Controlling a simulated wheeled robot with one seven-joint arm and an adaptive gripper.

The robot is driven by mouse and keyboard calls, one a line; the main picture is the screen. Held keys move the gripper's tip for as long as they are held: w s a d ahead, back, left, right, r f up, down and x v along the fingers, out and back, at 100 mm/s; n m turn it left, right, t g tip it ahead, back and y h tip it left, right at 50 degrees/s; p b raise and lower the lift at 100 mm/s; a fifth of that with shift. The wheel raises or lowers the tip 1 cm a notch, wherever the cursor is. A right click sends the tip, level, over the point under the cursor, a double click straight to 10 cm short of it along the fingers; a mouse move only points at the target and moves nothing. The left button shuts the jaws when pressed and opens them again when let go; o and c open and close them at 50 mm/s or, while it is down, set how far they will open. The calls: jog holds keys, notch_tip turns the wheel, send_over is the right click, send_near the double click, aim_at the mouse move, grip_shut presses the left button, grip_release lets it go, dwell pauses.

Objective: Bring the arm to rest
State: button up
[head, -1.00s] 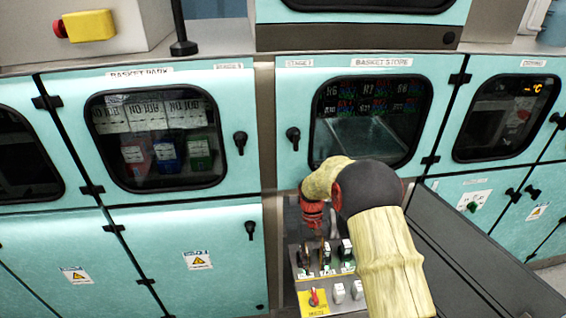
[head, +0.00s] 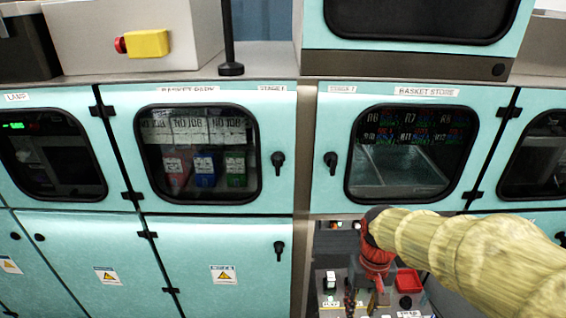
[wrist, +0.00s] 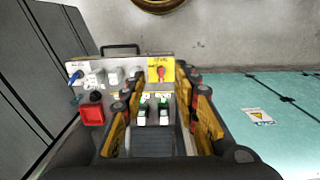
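My arm, in a ribbed yellow cover, reaches in from the right of the head view. My gripper (head: 363,300) hangs from it, pointing down, below a red wrist part. It is over the switch panel (head: 331,306) under the basket store. In the wrist view my gripper (wrist: 163,105) shows two yellow and black fingers standing apart, with nothing held between them. Whether the fingers touch the panel cannot be told.
The basket store window (head: 402,155) is just above my arm. To its left is the basket park window (head: 197,152) with several baskets inside. Door handles (head: 278,160) stick out from the cabinet fronts. A yellow box with a red button (head: 147,43) sits up top.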

jog(key=s+r+t, duration=0.6)
jog(key=s+r, duration=0.5)
jog(key=r, duration=0.2)
jog(key=shift+r, duration=0.3)
jog(key=shift+c, duration=0.6)
